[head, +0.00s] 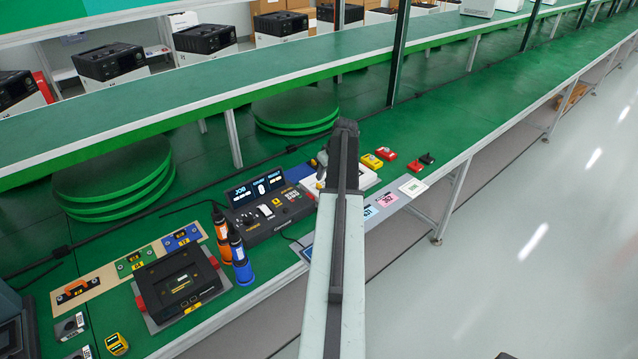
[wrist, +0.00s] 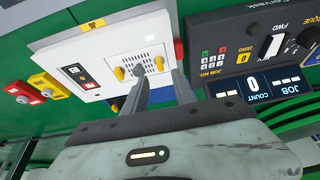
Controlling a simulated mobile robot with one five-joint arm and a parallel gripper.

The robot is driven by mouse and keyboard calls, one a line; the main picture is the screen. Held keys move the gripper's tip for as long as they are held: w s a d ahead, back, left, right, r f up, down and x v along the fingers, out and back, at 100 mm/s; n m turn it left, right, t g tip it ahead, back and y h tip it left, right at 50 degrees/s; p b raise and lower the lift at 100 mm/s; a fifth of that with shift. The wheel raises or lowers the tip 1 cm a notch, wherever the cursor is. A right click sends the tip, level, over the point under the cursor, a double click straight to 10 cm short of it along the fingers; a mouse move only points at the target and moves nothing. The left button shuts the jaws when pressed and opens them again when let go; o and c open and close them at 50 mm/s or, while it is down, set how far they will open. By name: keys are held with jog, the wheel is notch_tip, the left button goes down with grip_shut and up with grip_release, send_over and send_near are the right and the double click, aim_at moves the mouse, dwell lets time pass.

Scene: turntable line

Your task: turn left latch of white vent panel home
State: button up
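The white vent panel (wrist: 88,47) fills the upper left of the wrist view, with a grille of small dark holes (wrist: 140,66). A yellow latch (wrist: 158,63) sits at the grille's console side, and another yellow latch (wrist: 118,73) sits on its other side. My gripper (wrist: 160,77) is open, its two grey fingers apart, over the panel near the console-side latch. I cannot tell whether a finger touches that latch. In the head view my arm hides much of the white panel (head: 367,182).
A black console (wrist: 240,60) with displays and knobs stands beside the panel. Red and yellow button boxes (wrist: 48,86) lie on its other side.

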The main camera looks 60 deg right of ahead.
aim_at(319, 184)
jog(key=b+x, duration=0.6)
jog(key=x, duration=0.1)
jog(key=shift+f, duration=0.25)
jog(key=shift+r, duration=0.1)
grip_shut()
jog(key=shift+s+d, duration=0.1)
